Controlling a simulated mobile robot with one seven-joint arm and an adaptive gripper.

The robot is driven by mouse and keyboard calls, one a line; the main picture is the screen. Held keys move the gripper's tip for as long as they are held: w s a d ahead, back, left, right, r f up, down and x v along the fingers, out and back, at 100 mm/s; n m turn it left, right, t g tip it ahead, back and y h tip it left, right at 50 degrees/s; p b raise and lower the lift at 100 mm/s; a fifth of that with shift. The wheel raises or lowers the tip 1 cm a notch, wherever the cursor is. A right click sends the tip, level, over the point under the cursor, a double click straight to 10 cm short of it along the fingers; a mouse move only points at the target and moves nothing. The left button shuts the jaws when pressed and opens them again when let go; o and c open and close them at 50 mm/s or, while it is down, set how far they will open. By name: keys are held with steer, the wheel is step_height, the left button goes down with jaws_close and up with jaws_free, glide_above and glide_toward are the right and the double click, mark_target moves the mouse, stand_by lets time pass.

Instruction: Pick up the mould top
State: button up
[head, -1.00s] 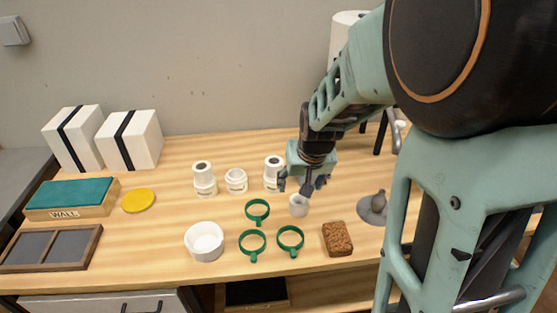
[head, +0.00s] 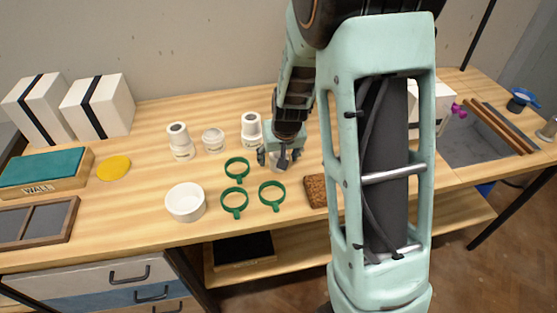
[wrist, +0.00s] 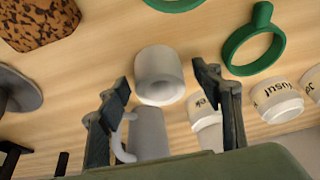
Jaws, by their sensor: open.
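A loose white cylinder (wrist: 160,72) with a round hollow, which I take to be the mould top, stands on the wooden table. In the wrist view it lies just beyond my gripper (wrist: 163,80), between the fingertips and apart from them. My gripper is open and empty, with one finger to each side. In the head view my gripper (head: 279,160) is low over the table and mostly hides the cylinder. A greyish-white mug (wrist: 150,134) with a handle shows between the fingers, lower in the wrist view; its lower part is hidden by my gripper.
White labelled pots (head: 213,139) stand left of my gripper. Green rings (head: 236,170), a white bowl (head: 186,202) and a brown speckled block (head: 316,190) lie nearer the front edge. A grey disc (wrist: 18,88) is at the wrist view's left. Boxes (head: 98,105) stand back left.

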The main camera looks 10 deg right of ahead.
steer(key=shift+w+f, duration=0.1)
steer(key=shift+f, duration=0.15)
steer(key=shift+c, duration=0.4)
steer(key=c, duration=1.2)
steer(key=shift+r, duration=0.1)
